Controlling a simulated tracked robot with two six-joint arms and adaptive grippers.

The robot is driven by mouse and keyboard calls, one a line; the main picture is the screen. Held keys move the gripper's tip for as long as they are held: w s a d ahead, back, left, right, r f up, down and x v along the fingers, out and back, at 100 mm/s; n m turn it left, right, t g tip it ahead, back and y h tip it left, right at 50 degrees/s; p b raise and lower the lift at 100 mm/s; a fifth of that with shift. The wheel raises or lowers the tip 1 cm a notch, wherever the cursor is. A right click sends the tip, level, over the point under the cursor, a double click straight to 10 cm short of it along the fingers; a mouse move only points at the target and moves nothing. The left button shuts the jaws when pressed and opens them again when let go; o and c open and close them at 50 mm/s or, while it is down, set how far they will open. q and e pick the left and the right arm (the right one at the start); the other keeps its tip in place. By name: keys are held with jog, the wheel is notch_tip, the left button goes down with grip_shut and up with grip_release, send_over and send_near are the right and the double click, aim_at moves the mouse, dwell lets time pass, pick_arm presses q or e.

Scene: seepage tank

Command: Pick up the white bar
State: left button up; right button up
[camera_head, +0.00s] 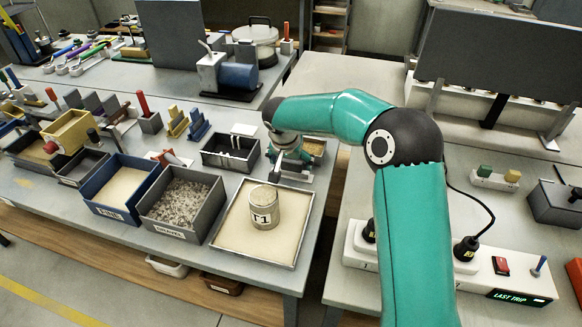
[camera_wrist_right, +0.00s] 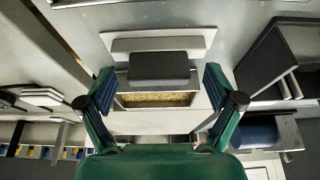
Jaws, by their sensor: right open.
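My right gripper (camera_wrist_right: 158,98) is open in the right wrist view, with its fingers spread on either side of a dark grey block (camera_wrist_right: 158,68). Nothing is visibly held. Which piece is the white bar is not fully clear. In the head view the right gripper (camera_head: 289,160) is low over the table, behind the sand tray, and partly hides these pieces. My left gripper is in neither view.
A sand tray (camera_head: 223,236) holding a T1 cylinder (camera_head: 264,208) stands in front of the gripper. A black tray (camera_head: 211,155) with thin pale bars is to its left. A gravel box (camera_head: 152,228) and blue box (camera_head: 103,212) stand farther left. A gap separates the tables.

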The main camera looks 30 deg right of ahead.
aim_at(291, 161)
jog(key=shift+d+f, duration=0.1)
jog(key=shift+f, duration=0.15)
jog(key=c, duration=1.5)
jog(key=shift+r, duration=0.15)
notch_tip(291, 161, up, 20)
jog(key=shift+f+p, duration=0.1)
jog(key=shift+p, duration=0.6)
